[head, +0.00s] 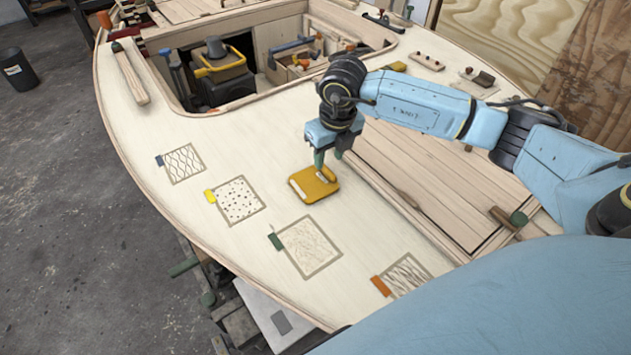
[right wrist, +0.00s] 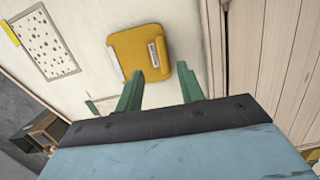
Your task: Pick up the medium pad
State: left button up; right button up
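A yellow pad (head: 308,192) with rounded corners lies flat on the pale plywood deck; I take it for the medium pad. A small whitish label with dark marks shows on the pad in the right wrist view (right wrist: 130,55). My right gripper (head: 328,160) is over the pad's far right part, fingers pointing down. In the right wrist view its two green fingers (right wrist: 161,74) are apart with nothing held between them. One fingertip overlaps the pad in that view and the other is just beyond its edge. Contact cannot be told. My left gripper is not in view.
Patterned squares with blue, yellow (head: 237,202), green (head: 308,247) and orange tabs mark the deck. An open hatch (head: 215,107) with tools is behind. A wooden bar (head: 130,76) lies at left, and a handled tool (head: 509,220) at right.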

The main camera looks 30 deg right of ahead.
aim_at(328, 169)
jog(key=f, duration=0.2)
jog(key=w+f, duration=0.1)
jog(key=f, duration=0.2)
jog(key=shift+d+b, duration=0.2)
jog(key=shift+b, duration=0.1)
grip_shut()
